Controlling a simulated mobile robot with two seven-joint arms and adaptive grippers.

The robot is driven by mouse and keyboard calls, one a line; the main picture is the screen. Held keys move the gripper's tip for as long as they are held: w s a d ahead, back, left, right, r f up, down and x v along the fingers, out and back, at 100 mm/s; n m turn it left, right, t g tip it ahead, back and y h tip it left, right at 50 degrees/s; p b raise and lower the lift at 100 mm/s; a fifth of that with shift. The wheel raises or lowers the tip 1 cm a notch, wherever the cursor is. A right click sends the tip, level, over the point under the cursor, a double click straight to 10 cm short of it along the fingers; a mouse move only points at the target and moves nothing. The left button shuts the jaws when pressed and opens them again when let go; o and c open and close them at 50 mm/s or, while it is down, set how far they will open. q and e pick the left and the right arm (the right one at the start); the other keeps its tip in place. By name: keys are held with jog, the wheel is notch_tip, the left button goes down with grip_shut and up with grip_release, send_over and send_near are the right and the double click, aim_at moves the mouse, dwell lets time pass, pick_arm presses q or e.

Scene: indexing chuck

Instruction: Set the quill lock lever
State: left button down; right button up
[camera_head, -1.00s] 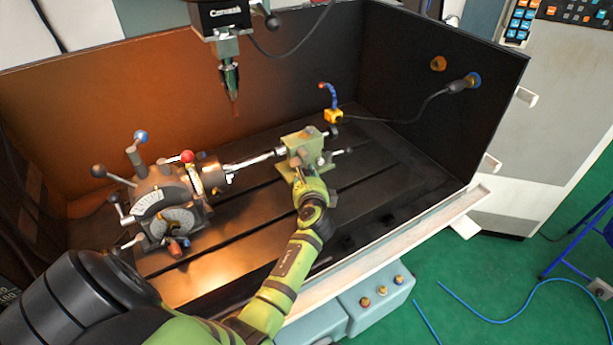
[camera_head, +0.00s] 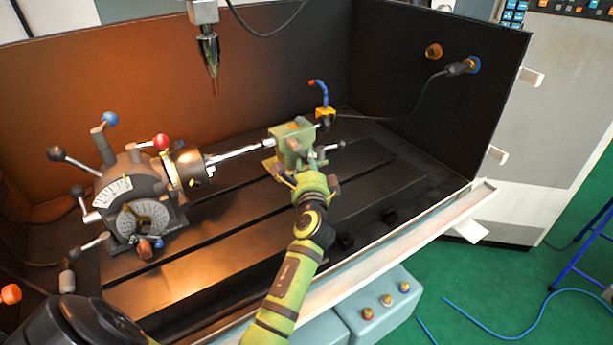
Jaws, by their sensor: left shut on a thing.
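The green tailstock (camera_head: 291,138) stands on the slotted table, to the right of the indexing head (camera_head: 135,195). A bright shaft (camera_head: 238,153) runs between the chuck (camera_head: 188,170) and the tailstock. My left gripper (camera_head: 297,172) is at the near face of the tailstock and is shut on a small part there, which appears to be the quill lock lever. The fingers and wrist mostly hide this part, so its angle cannot be told. My right gripper is not in view.
A spindle with a pointed tool (camera_head: 210,55) hangs above the table. A blue hose on a yellow block (camera_head: 324,108) stands behind the tailstock. Levers with red, blue and black knobs rise from the indexing head.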

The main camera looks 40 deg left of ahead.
pick_arm(q)
jog(key=shift+a+r+y, duration=0.25)
jog(key=shift+r+y, duration=0.05)
jog(key=shift+r, duration=0.05)
jog(key=c, duration=1)
grip_release()
jog(key=shift+s, duration=0.1)
jog(key=shift+o, duration=0.2)
jog(key=shift+f, duration=0.15)
jog(key=shift+s+d+f, duration=0.1)
jog(key=shift+d, duration=0.2)
jog(key=v, duration=1.1)
jog(key=shift+s+a+r, duration=0.1)
jog(key=shift+s+r, duration=0.1)
jog(key=shift+s, duration=0.2)
